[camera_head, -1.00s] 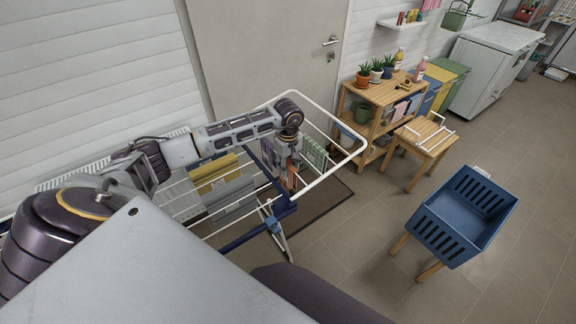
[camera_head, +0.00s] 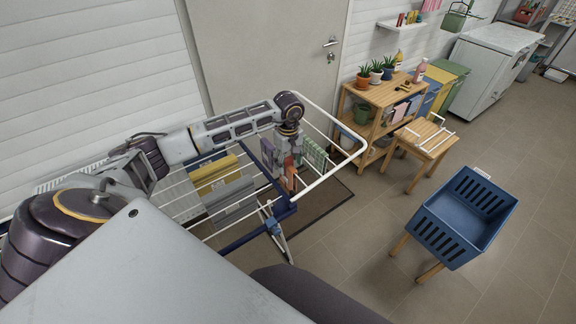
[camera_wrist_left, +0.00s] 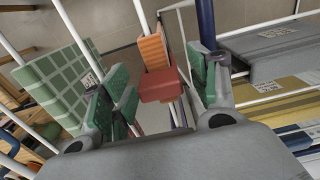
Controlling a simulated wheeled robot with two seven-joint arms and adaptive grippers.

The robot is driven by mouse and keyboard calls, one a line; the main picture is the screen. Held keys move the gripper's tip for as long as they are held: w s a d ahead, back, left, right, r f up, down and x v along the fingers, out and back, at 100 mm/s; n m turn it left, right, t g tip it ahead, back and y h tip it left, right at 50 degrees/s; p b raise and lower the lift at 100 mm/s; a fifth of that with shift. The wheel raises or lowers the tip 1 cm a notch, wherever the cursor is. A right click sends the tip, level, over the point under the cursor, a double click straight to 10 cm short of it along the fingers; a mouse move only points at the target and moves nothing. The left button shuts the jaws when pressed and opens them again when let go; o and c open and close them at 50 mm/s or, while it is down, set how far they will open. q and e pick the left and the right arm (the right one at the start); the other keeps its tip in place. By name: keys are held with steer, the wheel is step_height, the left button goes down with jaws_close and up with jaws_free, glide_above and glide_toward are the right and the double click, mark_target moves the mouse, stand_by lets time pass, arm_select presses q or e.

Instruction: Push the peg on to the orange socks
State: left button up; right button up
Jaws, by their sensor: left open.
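My left gripper (camera_head: 286,158) reaches down over the far end of the white drying rack (camera_head: 350,158). In the left wrist view its two green-padded fingers (camera_wrist_left: 160,72) are open. Between them are ribbed orange fabric (camera_wrist_left: 152,50), which looks like the orange socks, and a red-orange block (camera_wrist_left: 160,86) that looks like the peg. The block is at the fabric's near end; I cannot tell whether it is seated on it. Orange also shows below the gripper in the head view (camera_head: 291,178). The fingers partly hide this area. My right gripper is not in view.
A green checked cloth (camera_head: 313,152) hangs beside the gripper. Yellow (camera_head: 214,172) and grey (camera_head: 229,198) cloths hang on the rack's near side. A wooden plant shelf (camera_head: 378,98), stool (camera_head: 428,139) and blue basket (camera_head: 464,216) stand to the right, with clear floor between.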

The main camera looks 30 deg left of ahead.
arm_select(q)
step_height(320, 180, up, 9)
steer(key=shift+r, duration=0.1)
stand_by(0.4)
stand_by(0.6)
